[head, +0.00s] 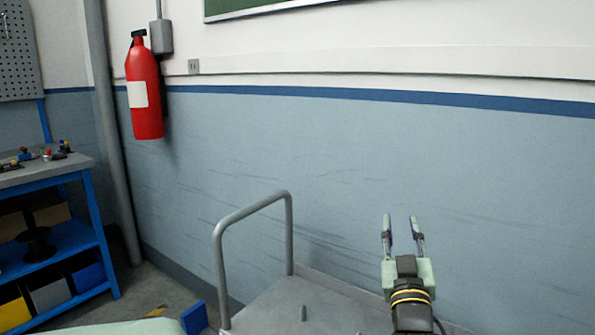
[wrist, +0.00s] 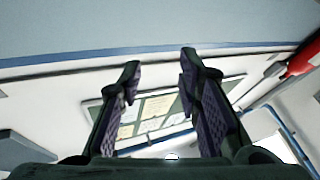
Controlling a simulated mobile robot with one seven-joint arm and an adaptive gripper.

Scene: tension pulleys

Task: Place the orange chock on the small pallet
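My gripper (head: 403,222) is raised above a grey cart in the head view, with its fingers pointing up. It is open, and nothing is between the fingers. In the wrist view the two fingers (wrist: 160,75) stand apart with only the wall and a notice board behind them. I see no orange chock and no small pallet that I can identify in either view.
The grey cart (head: 270,310) with a tube handle (head: 219,262) stands by the wall. A blue workbench (head: 85,172) with small parts and bins is at the left. A red fire extinguisher (head: 145,90) hangs on the wall. A blue block (head: 195,318) shows low, left of the cart.

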